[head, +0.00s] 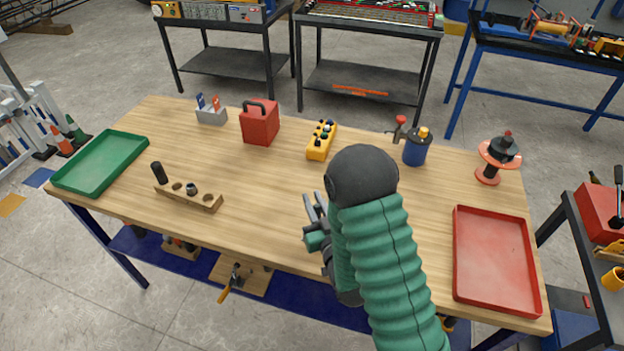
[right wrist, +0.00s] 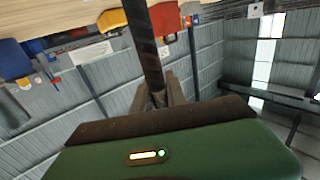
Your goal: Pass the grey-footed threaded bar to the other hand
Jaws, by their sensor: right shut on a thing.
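My right gripper (head: 313,203) is over the middle of the table's front half, its arm coming in from the lower right. In the right wrist view my right gripper (right wrist: 157,98) is shut on a dark bar (right wrist: 146,45), which runs from between the fingers to the top edge of the picture. I take it for the threaded bar. Its thread and grey foot cannot be made out, and its far end is out of the frame. In the head view the bar cannot be clearly told from the fingers and arm. My left gripper is in neither view.
The wooden table (head: 255,205) carries a holed wooden block (head: 200,199) with a dark cylinder (head: 157,172), a green tray (head: 100,160) and a red tray (head: 495,258). A red box (head: 260,122), yellow box (head: 320,141) and blue can (head: 415,152) stand behind.

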